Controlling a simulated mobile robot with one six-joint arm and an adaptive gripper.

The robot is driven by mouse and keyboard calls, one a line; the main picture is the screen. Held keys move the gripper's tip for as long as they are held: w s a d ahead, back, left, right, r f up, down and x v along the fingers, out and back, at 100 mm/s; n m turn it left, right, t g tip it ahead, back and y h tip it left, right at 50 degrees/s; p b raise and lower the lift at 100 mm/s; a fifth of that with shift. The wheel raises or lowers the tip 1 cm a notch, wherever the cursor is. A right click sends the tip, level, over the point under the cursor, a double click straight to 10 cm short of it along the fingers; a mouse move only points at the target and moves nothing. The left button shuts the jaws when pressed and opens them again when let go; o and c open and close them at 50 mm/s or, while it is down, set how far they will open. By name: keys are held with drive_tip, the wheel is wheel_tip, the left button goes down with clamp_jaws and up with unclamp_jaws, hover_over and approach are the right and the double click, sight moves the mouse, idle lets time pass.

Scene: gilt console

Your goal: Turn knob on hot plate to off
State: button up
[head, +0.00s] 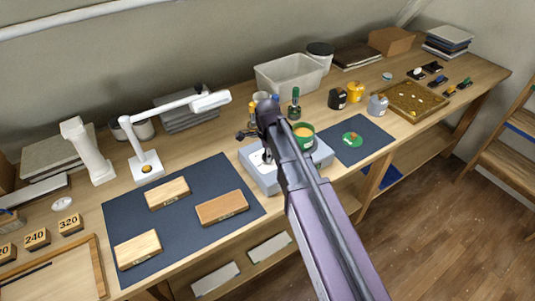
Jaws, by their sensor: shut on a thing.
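The hot plate (262,180) is a light grey box near the front edge of the table, at the middle of the head view. A green tin (304,135) with orange contents stands on its right part. My arm comes up from the bottom right across the hot plate and hides part of its top and front. My gripper (266,156) points down at the left part of the hot plate and is shut, apparently on the knob. The knob itself is hidden or too small to make out, so its setting cannot be told.
A dark mat (190,240) with several wooden blocks lies to the left. A white lamp (145,165) stands behind it. Green-capped bottle (295,105) and grey bin (288,77) stand behind the hot plate. A small dark mat (370,148) lies to the right.

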drive_tip(key=n, duration=1.5)
drive_tip(key=shift+n, duration=0.4)
drive_tip(key=n, duration=1.5)
drive_tip(key=shift+s, duration=0.1)
drive_tip(key=n, duration=1)
